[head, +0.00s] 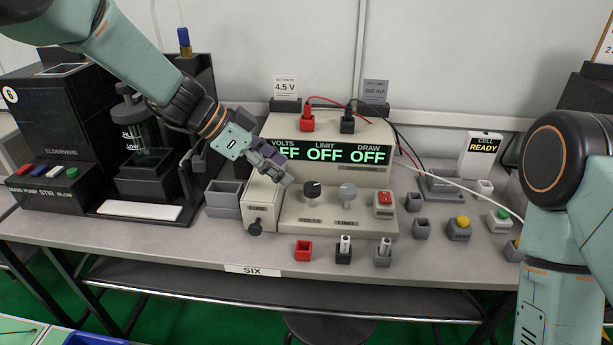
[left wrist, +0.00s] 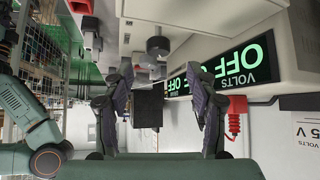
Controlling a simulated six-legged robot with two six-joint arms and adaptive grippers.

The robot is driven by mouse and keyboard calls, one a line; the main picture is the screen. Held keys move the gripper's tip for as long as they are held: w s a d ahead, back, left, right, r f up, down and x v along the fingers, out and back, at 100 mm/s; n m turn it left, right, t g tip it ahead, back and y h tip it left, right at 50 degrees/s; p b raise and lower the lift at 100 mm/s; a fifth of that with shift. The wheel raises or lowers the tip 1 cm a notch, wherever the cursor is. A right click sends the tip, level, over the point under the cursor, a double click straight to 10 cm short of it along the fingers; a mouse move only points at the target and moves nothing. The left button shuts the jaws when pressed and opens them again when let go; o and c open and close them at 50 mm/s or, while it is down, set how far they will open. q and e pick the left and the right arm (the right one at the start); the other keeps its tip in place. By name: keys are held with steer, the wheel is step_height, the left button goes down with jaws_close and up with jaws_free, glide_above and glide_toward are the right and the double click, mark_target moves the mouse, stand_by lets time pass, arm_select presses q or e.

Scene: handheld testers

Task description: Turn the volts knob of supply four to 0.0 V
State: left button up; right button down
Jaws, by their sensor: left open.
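A beige power supply (head: 372,138) stands on a bench labelled SIX (head: 254,269); no label four is legible. Its display (head: 326,153) reads OFF three times in green. The black volts knob (head: 312,190) with a white mark sits at the front left of the panel, left of the grey limit knob (head: 347,192). My left gripper (head: 278,172) is open, above and left of the volts knob, apart from it, and partly covers the display's VOLTS field. In the left wrist view its spread fingers (left wrist: 161,88) hold nothing. My right gripper is outside the views.
A red switch (head: 384,199) is right of the knobs. A fuse box (head: 260,205) stands close left. Red (head: 307,122) and black plugs (head: 347,122) with cables sit on top. Small holders (head: 303,250) line the front edge.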

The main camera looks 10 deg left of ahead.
mark_target(309, 188)
arm_select(q)
steer(key=shift+w, duration=0.15)
steer(key=b+x, duration=0.1)
steer(key=x, duration=0.5)
steer(key=shift+d+f, duration=0.2)
steer(key=shift+d, duration=0.15)
steer(key=shift+s+d+f, duration=0.1)
steer(key=shift+s+d, duration=0.1)
steer(key=shift+d, duration=0.3)
steer(key=shift+w+a+f, duration=0.1)
steer(key=shift+w+f, duration=0.1)
steer(key=shift+w, duration=0.05)
steer(key=shift+s+r, duration=0.15)
steer(key=c, duration=0.6)
steer(key=shift+c, duration=1.3)
steer(key=c, duration=0.3)
steer(key=shift+b, duration=0.8)
steer(key=n+t+b, duration=0.1)
steer(key=b, duration=0.2)
steer(key=n+t+y+b, duration=0.1)
steer(key=n+b, duration=0.1)
steer(key=n+t+b, duration=0.1)
steer(key=b, duration=0.2)
steer(key=shift+s+f+y+b, duration=0.25)
steer(key=shift+f+y+b, duration=0.1)
steer(key=shift+f+y, duration=0.05)
steer(key=shift+r+n+t+y+b, duration=0.1)
steer(key=shift+n+t+y+b, duration=0.35)
steer(key=shift+n+b, duration=0.8)
